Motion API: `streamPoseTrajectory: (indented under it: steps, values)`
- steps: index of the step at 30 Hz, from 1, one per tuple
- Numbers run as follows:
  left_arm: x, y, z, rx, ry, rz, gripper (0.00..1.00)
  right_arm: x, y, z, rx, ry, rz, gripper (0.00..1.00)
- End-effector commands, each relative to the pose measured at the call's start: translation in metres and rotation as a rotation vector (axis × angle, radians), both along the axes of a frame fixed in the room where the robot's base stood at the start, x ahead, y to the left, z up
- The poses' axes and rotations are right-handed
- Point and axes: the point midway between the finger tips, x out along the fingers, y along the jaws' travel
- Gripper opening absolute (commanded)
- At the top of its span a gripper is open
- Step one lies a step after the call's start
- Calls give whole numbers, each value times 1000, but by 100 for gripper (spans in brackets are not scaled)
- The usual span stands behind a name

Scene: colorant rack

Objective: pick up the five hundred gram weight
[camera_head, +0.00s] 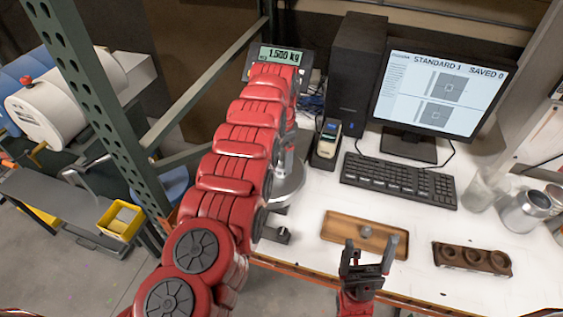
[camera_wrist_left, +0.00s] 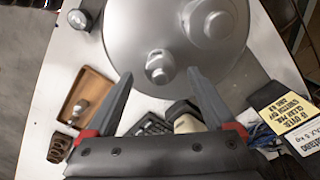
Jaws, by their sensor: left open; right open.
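Two silver knobbed weights stand on the round metal scale pan (camera_wrist_left: 130,30) in the left wrist view: a larger one (camera_wrist_left: 214,24) and a smaller one (camera_wrist_left: 160,67). No mass marking is legible; the smaller fits the five hundred gram weight, as the scale display (camera_head: 280,55) reads 1.500 kg. My left gripper (camera_wrist_left: 159,76) is open, its fingertips either side of the smaller weight in the picture, with no visible contact. In the head view my left arm hides the weights and most of the pan. My right gripper (camera_head: 369,246) is open and empty before the wooden tray (camera_head: 340,225).
A small metal weight (camera_head: 366,232) sits in the tray. A brown holder with round recesses (camera_head: 472,258) lies to its right. The keyboard (camera_head: 398,180), monitor (camera_head: 440,90) and a small handheld device (camera_head: 328,140) stand behind. Metal jars (camera_head: 525,210) stand at the right.

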Motion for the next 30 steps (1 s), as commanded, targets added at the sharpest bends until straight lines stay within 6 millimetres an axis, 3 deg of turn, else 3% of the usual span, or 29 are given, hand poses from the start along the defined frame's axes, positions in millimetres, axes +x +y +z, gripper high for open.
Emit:
streamPoseTrajectory:
  steps: [4, 10, 25, 30]
  values:
    - [0, 1, -13, 1, 0, 2, 88, 0, 0, 9, 0, 1, 0, 82]
    - [0, 1, -15, 0, -1, 2, 88, 0, 0, 7, 0, 1, 0, 82]
    - [0, 0, -15, 0, 0, 1, 0, 0, 0, 7, 0, 1, 0, 82]
    - [0, 1, -15, 0, 0, 1, 0, 0, 0, 7, 0, 1, 0, 82]
